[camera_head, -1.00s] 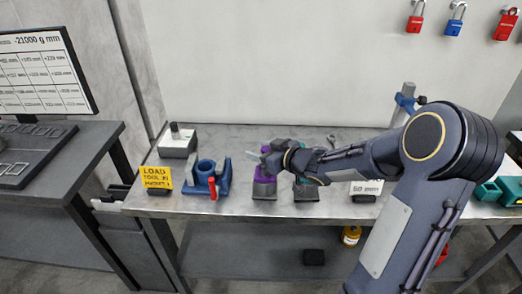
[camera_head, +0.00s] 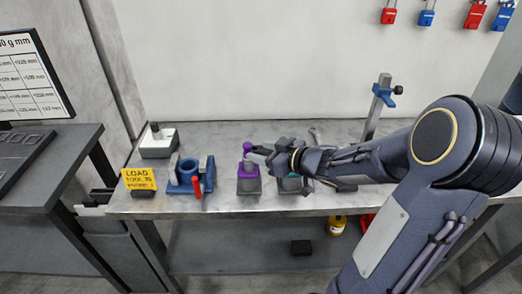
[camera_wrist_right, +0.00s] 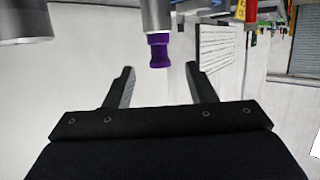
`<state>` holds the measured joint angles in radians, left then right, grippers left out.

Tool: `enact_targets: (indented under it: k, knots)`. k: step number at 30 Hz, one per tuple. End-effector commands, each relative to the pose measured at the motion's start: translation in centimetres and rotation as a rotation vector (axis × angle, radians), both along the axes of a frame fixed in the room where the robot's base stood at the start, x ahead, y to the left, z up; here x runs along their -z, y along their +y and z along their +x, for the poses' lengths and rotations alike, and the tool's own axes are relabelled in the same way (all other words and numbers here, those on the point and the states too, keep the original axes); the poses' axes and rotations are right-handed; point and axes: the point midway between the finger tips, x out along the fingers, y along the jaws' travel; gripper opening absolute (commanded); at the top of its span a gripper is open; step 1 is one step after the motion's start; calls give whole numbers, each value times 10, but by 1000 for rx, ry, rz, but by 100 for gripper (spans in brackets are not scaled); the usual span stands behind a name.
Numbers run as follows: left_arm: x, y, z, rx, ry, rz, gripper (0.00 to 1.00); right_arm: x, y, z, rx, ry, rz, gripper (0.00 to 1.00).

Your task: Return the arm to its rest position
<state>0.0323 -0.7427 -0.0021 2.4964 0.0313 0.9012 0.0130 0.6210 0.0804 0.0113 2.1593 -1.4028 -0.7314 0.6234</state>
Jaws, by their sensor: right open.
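My right arm crosses the head view from the right. Its gripper (camera_head: 256,154) is over the workbench, close to the purple piece (camera_head: 249,166) in its dark grey holder. Whether they touch cannot be told there. In the right wrist view the gripper (camera_wrist_right: 162,82) is open, with nothing between its fingertips. A purple knob-like part (camera_wrist_right: 159,52) under a grey cylinder shows beyond the fingertips. A teal piece (camera_head: 291,184) in a second grey holder sits partly hidden under my right wrist. My left gripper is not in view.
The bench (camera_head: 225,205) also carries a blue fixture (camera_head: 186,182) with a red tool, a yellow sign (camera_head: 139,178), a white-and-black block (camera_head: 158,146) and an upright grey stand (camera_head: 377,108). A monitor desk stands at left. Padlocks hang on the wall.

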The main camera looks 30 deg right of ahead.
Motion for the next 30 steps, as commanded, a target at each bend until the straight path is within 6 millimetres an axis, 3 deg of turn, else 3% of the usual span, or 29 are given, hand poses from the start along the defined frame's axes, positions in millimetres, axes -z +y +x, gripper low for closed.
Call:
enact_targets:
  k: [10,16,19,22,27,30]
  knots:
    - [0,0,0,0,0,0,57,-2,-1,0,13,0,-7,50]
    - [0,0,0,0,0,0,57,-29,-15,-12,236,47,-72,50]
    - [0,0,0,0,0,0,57,-37,-17,-43,392,149,-67,50]
    - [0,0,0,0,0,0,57,-29,-2,-87,477,307,-8,50]
    - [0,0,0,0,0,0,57,-2,63,-167,402,605,145,50]
    - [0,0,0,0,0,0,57,6,98,-202,302,725,209,50]
